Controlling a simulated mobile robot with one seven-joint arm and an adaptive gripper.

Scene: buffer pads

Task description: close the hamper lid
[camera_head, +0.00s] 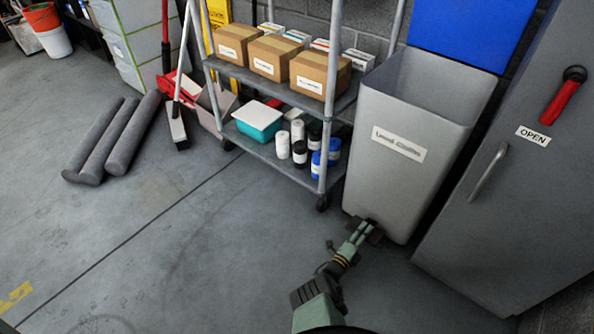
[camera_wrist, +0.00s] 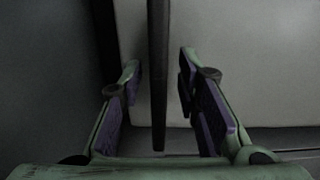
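The hamper (camera_head: 405,165) is a tall light-grey bin with a white label on its front. Its top is open, and a blue panel (camera_head: 460,32), which looks like its raised lid, stands upright behind the rim and is cut off by the top edge. My gripper (camera_head: 372,230) is low at the foot of the hamper's front, far below the lid. In the wrist view my gripper (camera_wrist: 160,85) has its fingers apart. A dark upright bar (camera_wrist: 158,75) shows between them with gaps on both sides; I cannot tell what it is. The lid is not in the wrist view.
A grey cabinet (camera_head: 535,180) with a handle and an OPEN label stands close on the right. A wheeled shelf cart (camera_head: 285,170) with boxes and bottles stands left of the hamper. Grey rolls (camera_head: 115,140) lie on the floor. The floor at front left is clear.

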